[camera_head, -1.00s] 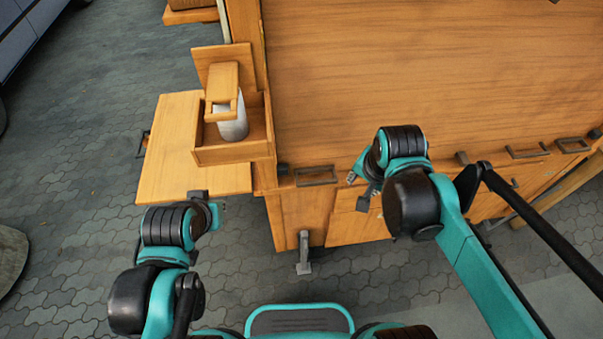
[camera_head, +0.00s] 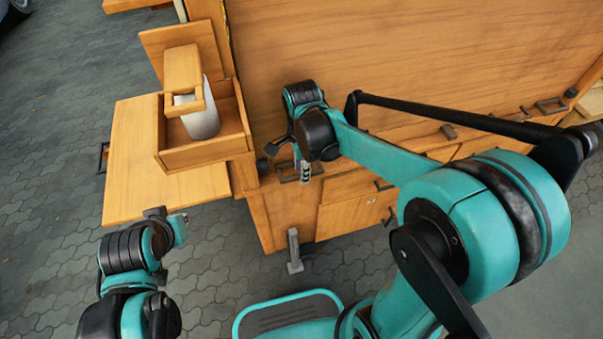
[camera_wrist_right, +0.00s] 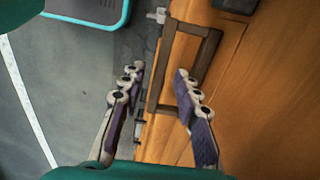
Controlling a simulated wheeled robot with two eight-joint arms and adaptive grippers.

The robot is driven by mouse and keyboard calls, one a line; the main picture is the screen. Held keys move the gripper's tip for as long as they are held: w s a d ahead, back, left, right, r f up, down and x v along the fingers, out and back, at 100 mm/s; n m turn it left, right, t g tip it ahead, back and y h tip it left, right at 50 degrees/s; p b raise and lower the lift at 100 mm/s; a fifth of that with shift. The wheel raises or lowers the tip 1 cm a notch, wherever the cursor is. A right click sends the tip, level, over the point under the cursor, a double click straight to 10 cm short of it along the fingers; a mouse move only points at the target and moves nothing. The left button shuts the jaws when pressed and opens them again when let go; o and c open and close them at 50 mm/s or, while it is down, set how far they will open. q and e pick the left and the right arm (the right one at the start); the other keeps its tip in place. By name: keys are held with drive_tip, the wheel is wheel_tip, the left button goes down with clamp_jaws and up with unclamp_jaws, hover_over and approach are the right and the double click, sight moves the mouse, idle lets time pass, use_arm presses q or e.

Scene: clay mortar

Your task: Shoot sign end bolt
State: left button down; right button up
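The nearest metal piece is a dark rectangular bracket (camera_head: 314,168) on the lower edge of the wooden cart's big panel; which piece is the sign's end bolt, I cannot tell. In the right wrist view the dark bracket (camera_wrist_right: 208,50) stands ahead of and partly between the fingers, with a small light metal end piece (camera_wrist_right: 157,16) beyond it. My right gripper (camera_head: 288,160) is at this edge; in the wrist view its fingers (camera_wrist_right: 158,78) are spread, with nothing gripped. My left gripper (camera_head: 172,222) is low at left, below the side shelf; its opening is unclear.
The wooden panel (camera_head: 400,60) fills the upper right. A wooden side shelf (camera_head: 130,175) carries an open box (camera_head: 205,155) with a white cylinder (camera_head: 202,120). More brackets (camera_head: 550,105) line the panel's edge. Grey paving (camera_head: 50,130) is clear at left.

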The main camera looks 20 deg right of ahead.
sight(283, 179)
drive_tip(key=shift+f, duration=0.4)
clamp_jaws()
drive_tip(key=shift+s+a+p, duration=0.1)
drive_tip(key=shift+a+p, duration=0.45)
drive_tip(key=shift+a, duration=2)
unclamp_jaws()
drive_tip(key=shift+a, duration=0.15)
drive_tip(key=shift+r, duration=0.1)
